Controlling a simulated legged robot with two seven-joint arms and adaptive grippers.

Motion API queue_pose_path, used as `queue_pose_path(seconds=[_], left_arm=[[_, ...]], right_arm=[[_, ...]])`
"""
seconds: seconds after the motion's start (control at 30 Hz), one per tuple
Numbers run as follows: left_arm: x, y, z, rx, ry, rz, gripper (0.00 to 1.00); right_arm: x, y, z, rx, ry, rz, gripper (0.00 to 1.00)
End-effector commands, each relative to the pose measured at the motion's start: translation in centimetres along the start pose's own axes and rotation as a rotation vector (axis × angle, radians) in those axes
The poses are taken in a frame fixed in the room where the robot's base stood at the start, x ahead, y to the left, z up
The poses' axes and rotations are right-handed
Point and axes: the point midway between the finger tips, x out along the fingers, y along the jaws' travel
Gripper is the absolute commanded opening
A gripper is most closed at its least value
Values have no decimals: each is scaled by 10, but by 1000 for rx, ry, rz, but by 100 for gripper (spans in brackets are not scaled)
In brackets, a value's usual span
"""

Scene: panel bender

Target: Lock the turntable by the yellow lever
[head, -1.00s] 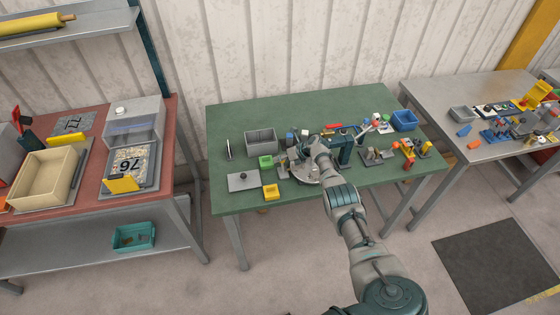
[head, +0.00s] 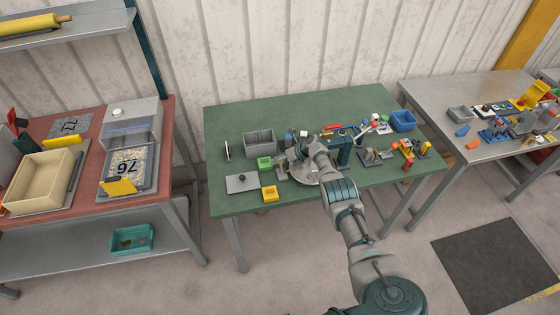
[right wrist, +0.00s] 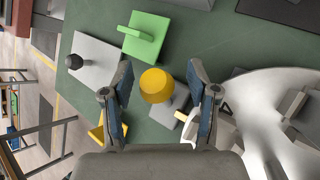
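The yellow lever's rounded knob (right wrist: 157,85) shows in the right wrist view, with a grey block beneath it. My right gripper (right wrist: 155,88) is open, with one finger on each side of the knob in the picture; I cannot tell how far above it they are. The pale round turntable (right wrist: 255,92) lies to the right of the fingers. In the head view, the turntable (head: 304,177) is partly covered by my right arm and gripper (head: 288,155), and the lever cannot be made out. My left gripper is not in view.
On the green table (head: 240,116), a green block (head: 264,163), a yellow block (head: 269,193), a grey plate with a dark knob (head: 242,183) and a grey bin (head: 259,144) stand left of the turntable. A teal machine post (head: 341,152) stands close to its right.

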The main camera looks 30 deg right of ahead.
Motion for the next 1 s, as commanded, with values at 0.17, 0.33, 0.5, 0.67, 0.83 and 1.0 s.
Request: queue_pose_path(seconds=[0.17,0.33,0.5,0.67,0.83,1.0], left_arm=[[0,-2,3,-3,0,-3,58],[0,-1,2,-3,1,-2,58],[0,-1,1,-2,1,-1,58],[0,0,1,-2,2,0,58],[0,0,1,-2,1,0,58],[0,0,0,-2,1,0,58]], right_arm=[[-1,0,1,0,-3,0,59],[-7,-2,2,-2,-5,1,59],[-20,-1,1,-2,-4,0,59],[-40,-1,0,-3,-2,-1,59],[-62,-2,0,0,0,-1,59],[-72,-2,1,0,1,0,59]])
